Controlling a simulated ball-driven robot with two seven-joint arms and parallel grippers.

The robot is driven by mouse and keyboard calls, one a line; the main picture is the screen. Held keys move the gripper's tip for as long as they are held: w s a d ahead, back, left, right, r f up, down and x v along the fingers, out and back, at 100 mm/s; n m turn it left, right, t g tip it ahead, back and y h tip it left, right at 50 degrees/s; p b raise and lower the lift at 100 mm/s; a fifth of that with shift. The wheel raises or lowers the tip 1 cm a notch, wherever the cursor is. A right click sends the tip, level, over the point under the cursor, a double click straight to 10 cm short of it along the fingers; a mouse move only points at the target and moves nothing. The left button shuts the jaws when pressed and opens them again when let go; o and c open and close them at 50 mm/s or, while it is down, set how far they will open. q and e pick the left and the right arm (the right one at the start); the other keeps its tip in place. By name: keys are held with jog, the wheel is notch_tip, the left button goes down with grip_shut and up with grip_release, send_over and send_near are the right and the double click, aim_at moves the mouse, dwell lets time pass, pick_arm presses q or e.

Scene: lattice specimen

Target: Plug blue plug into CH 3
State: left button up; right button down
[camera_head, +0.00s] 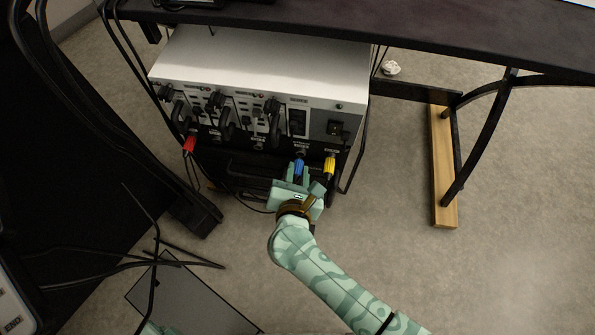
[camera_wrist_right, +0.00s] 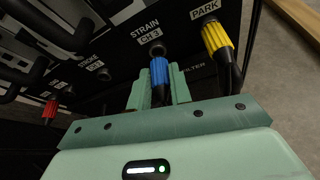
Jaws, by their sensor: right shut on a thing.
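The blue plug (camera_head: 298,166) is held between the fingers of my right gripper (camera_head: 299,175), which is shut on it. In the right wrist view the blue plug (camera_wrist_right: 160,72) points up at the socket under the STRAIN CH 3 label (camera_wrist_right: 150,36). Its far end meets or overlaps the dark CH 3 socket (camera_wrist_right: 156,49); I cannot tell how deep it sits. The right gripper's fingers (camera_wrist_right: 158,92) lie on both sides of the plug.
The yellow plug (camera_wrist_right: 217,38) sits at PARK, close right of the gripper. An empty CH 2 socket (camera_wrist_right: 104,75) is to the left, and the red plug (camera_wrist_right: 49,110) is farther left. The cabinet (camera_head: 265,60) stands under the dark desk (camera_head: 440,45). Black cables hang at the left.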

aim_at(299, 169)
jog(key=shift+w+d, duration=0.15)
jog(key=shift+w, duration=0.7)
dwell(0.8)
jog(key=c, duration=0.7)
grip_release()
jog(key=shift+v, duration=1)
jog(key=shift+p+v, duration=0.75)
jog(key=shift+v, duration=0.8)
